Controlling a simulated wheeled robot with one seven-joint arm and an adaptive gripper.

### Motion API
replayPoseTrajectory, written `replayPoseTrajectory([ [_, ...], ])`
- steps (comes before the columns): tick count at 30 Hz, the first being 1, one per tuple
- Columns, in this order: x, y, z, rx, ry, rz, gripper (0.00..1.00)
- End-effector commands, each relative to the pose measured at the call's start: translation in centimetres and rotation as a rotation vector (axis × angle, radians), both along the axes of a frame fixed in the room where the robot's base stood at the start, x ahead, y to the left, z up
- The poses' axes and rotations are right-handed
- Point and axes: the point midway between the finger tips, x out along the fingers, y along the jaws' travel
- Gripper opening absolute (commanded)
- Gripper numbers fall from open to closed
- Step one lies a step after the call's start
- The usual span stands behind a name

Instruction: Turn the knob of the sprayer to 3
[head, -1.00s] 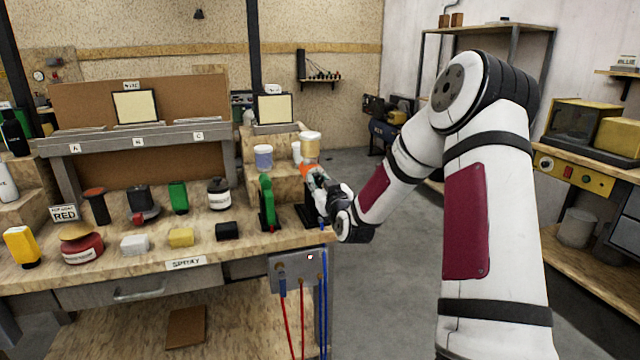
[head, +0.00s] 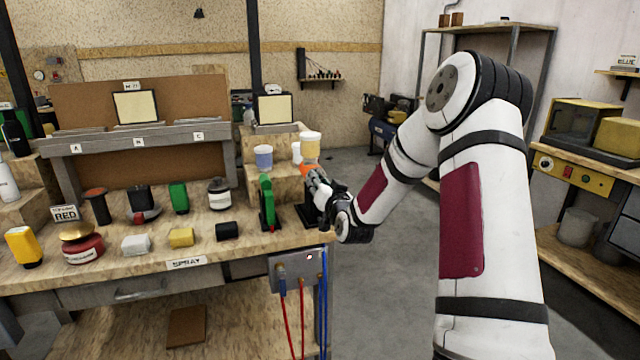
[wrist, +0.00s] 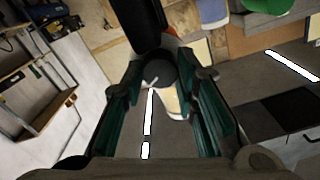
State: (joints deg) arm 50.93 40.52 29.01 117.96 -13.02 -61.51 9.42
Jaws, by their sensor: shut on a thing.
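The sprayer (head: 307,169) is orange with a pale cup (head: 310,146) on top. It sits at a black stand (head: 309,214) on the right end of the bench. My gripper (head: 318,184) is at the sprayer's near right side and partly covers it. In the wrist view, a dark round knob (wrist: 160,74) lies between the two green-padded fingers of my gripper (wrist: 163,82), which are shut on it. An orange part of the sprayer (wrist: 169,42) shows behind the knob. Any numbers or mark on the knob are not readable.
A green sprayer (head: 267,203) stands just left on the bench. Cups, including a blue-labelled one (head: 263,157), stand on the wooden steps behind. A grey panel (head: 297,268) with red and blue hoses hangs at the bench front. The floor to the right is clear.

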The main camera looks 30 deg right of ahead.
Motion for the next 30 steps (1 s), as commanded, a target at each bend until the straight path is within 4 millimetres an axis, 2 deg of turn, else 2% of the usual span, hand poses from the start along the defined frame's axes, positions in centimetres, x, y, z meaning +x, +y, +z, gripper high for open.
replayPoseTrajectory([
  [11, 0.0, 0.0, 0.1, 0.007, -0.004, 0.0, 0.0],
  [12, 0.0, 0.0, 0.1, 0.007, -0.004, 0.0, 0.29],
  [15, 0.0, 0.0, 0.1, 0.006, -0.003, 0.001, 0.48],
  [25, -0.2, 0.1, 0.0, 0.006, -0.002, 0.0, 0.48],
  [30, -1.9, 0.6, 0.0, 0.005, 0.0, 0.0, 0.48],
])
